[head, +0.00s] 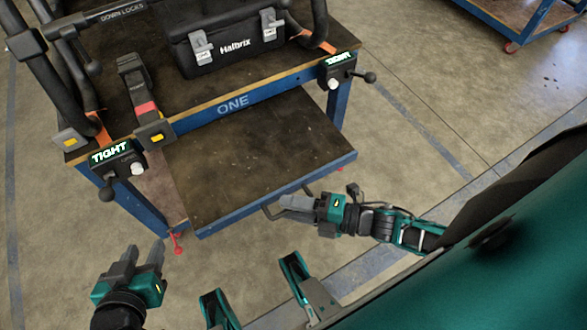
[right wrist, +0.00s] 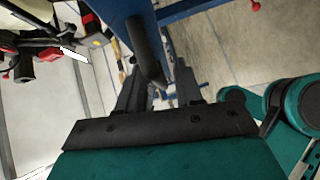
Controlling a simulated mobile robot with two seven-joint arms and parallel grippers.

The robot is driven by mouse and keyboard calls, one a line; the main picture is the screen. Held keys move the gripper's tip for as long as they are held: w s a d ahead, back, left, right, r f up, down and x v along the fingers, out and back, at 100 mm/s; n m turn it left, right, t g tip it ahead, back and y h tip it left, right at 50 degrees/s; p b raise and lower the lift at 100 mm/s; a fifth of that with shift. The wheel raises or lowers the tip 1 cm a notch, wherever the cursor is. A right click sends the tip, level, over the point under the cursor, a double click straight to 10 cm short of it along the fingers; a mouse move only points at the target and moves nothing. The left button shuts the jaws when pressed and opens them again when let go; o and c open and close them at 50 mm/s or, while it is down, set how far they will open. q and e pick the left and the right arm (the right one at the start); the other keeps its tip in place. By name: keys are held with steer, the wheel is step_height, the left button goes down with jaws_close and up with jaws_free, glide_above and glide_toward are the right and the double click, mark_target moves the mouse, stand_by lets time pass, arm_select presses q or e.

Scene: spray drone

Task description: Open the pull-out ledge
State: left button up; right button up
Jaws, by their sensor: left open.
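The pull-out ledge (head: 262,158) is a dark board in a blue frame, extended out from under the workbench marked ONE. Its dark bar handle (head: 270,212) is on the front edge, near the right end. My right gripper (head: 285,207) is at this handle, its fingers close together around the bar. In the right wrist view the handle (right wrist: 148,55) runs between the two fingers (right wrist: 160,90); the exact contact is hard to see. My left gripper (head: 142,255) is open and empty, in front of the ledge's left end and apart from it.
The workbench (head: 233,103) carries a black Halbrix case (head: 232,45) and dark tubular legs. Clamp boxes lit TIGHT (head: 109,152) sit at its corners, with knobs sticking out. Another blue cart (head: 530,15) stands at top right. Floor in front of the ledge is partly clear.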

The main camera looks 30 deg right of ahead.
steer(key=p+v, duration=0.1)
steer(key=v, duration=1.1)
steer(key=shift+s+d+p, duration=0.25)
steer(key=shift+p, duration=0.05)
steer(key=shift+r, duration=0.1)
